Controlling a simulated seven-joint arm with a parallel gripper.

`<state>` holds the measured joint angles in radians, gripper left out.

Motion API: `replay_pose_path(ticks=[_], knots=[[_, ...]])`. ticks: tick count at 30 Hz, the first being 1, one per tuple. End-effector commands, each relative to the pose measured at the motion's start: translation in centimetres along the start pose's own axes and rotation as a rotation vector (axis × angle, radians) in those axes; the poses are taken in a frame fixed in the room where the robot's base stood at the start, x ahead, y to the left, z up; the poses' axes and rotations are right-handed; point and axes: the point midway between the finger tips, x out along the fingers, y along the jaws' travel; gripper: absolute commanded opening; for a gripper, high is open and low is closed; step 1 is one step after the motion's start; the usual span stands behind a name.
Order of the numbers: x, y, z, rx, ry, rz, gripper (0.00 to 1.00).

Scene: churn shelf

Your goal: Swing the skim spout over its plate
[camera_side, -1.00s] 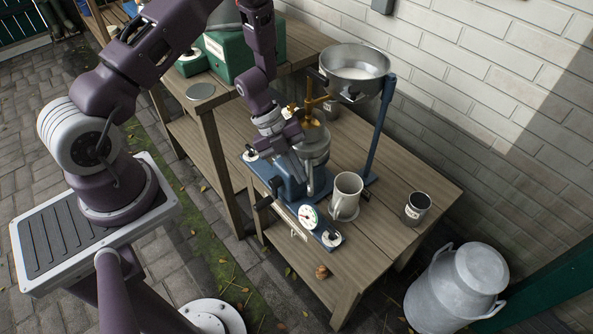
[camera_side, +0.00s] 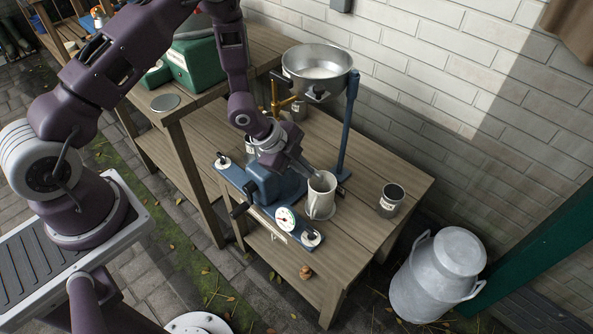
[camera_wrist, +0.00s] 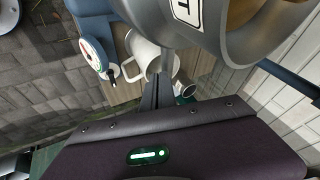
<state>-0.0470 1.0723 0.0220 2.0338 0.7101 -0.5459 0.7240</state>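My gripper (camera_side: 308,172) is at the blue separator (camera_side: 278,187), just left of the rim of a cream mug (camera_side: 321,196). In the wrist view a thin grey spout (camera_wrist: 168,60) comes down from a large metal bowl (camera_wrist: 190,40) bearing a white label. My dark narrow fingers (camera_wrist: 157,92) are close together at the spout's lower end. Whether they grip it is unclear. The mug (camera_wrist: 143,55) lies behind the spout. The gripper hides the separator's bowl and spout in the side view. I cannot tell which part is the skim spout's plate.
A steel basin (camera_side: 318,68) stands above on a blue post (camera_side: 347,135). A dark can (camera_side: 391,200) stands right of the mug. A milk churn (camera_side: 440,275) is on the floor. The table's right front (camera_side: 365,225) is clear.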

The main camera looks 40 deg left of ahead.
Motion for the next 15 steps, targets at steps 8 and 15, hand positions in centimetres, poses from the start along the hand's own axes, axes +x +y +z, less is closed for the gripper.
replay_pose_path(ticks=[8,15], knots=[[0.51,-0.92,-0.24,0.002,0.003,0.000,0.00],[0.61,-1.09,-0.30,0.003,0.004,0.001,0.00]])
